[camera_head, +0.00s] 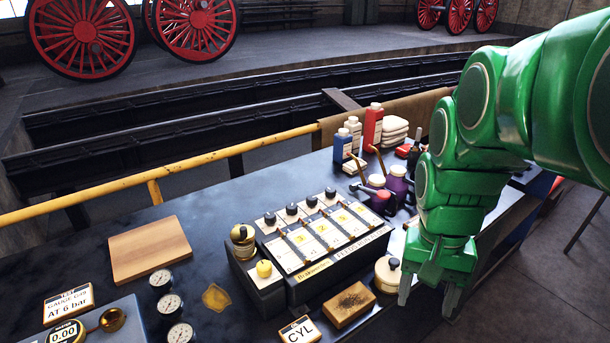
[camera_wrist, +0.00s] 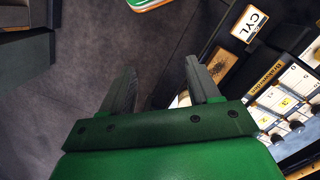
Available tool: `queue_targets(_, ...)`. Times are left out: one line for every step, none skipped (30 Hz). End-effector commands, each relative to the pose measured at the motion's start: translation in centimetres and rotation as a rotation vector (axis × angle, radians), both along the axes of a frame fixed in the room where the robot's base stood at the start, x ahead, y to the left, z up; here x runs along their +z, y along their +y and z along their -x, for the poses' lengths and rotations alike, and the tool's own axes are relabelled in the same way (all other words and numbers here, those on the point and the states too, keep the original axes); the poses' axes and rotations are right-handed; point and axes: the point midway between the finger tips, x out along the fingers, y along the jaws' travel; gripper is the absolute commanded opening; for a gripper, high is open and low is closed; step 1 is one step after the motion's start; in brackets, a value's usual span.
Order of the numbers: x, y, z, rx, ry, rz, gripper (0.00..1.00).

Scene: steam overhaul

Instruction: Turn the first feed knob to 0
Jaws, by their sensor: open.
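The feed unit (camera_head: 322,262) is a dark box with a sloped face of white numbered scale panels, standing on the bench in the head view. A row of black knobs runs along its far edge, the leftmost knob (camera_head: 270,218) among them. The knob settings are too small to read. In the wrist view part of the feed unit (camera_wrist: 268,62) shows at the right edge, with dark knobs below its numbers. My gripper (camera_head: 428,294) is open and empty, pointing down to the right of the feed unit, apart from the knobs. Its fingers (camera_wrist: 160,72) also show in the wrist view.
A CYL sign (camera_head: 300,331), a brown brush-like block (camera_head: 349,305) and a cream-lidded jar (camera_head: 388,274) stand before the unit. A brass cup (camera_head: 243,240) is at its left. Purple oil cans (camera_head: 398,185) and bottles stand behind. A wooden board (camera_head: 149,249) and gauges (camera_head: 171,305) lie left.

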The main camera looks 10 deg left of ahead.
Motion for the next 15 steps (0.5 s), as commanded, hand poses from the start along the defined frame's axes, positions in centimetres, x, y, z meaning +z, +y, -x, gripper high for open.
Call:
queue_targets(0.1,0.6,-1.3,-0.013,0.000,0.005,0.61)
queue_targets(0.2,0.9,-2.1,-0.026,-0.004,0.007,0.61)
queue_targets(0.5,1.3,-3.1,-0.043,-0.011,0.011,0.61)
queue_targets(0.6,1.7,-3.9,-0.053,-0.014,0.013,0.61)
queue_targets(0.7,2.0,-4.6,-0.066,-0.017,0.016,0.61)
queue_targets(0.7,2.6,-5.6,-0.083,-0.019,0.019,0.61)
queue_targets(0.9,2.9,-6.3,-0.094,-0.023,0.022,0.61)
queue_targets(1.0,3.3,-7.1,-0.108,-0.028,0.023,0.61)
queue_targets(1.1,3.9,-8.0,-0.124,-0.034,0.026,0.61)
queue_targets(1.1,4.3,-8.7,-0.134,-0.034,0.030,0.61)
queue_targets(1.1,4.8,-9.4,-0.147,-0.036,0.033,0.61)
queue_targets(1.2,5.4,-10.3,-0.163,-0.041,0.036,0.61)
queue_targets(1.3,5.9,-11.1,-0.174,-0.046,0.036,0.61)
queue_targets(1.4,6.4,-11.7,-0.186,-0.051,0.039,0.61)
queue_targets(1.3,7.1,-12.6,-0.200,-0.053,0.042,0.61)
